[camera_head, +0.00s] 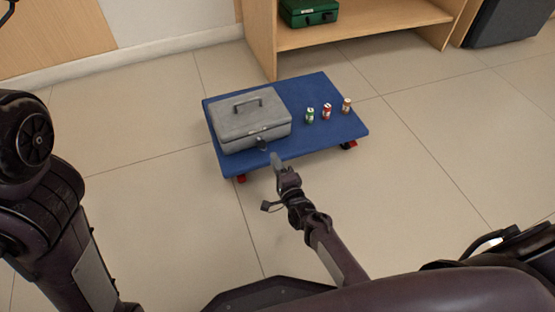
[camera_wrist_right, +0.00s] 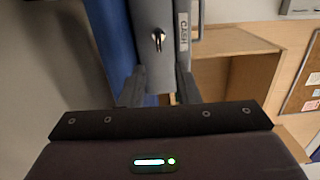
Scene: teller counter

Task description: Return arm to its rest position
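My right gripper (camera_head: 269,151) is at the front edge of a low blue platform, close to the front of a grey cash box (camera_head: 235,122). Its two fingers are spread, with nothing between them, in the right wrist view (camera_wrist_right: 161,90).
The blue platform (camera_head: 300,90) has red-and-black casters. Three small cans, green (camera_head: 310,116), red (camera_head: 326,112) and tan (camera_head: 346,106), stand right of the box. A wooden shelf (camera_head: 360,20) with a green box (camera_head: 309,11) is behind. Tiled floor around the platform is clear.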

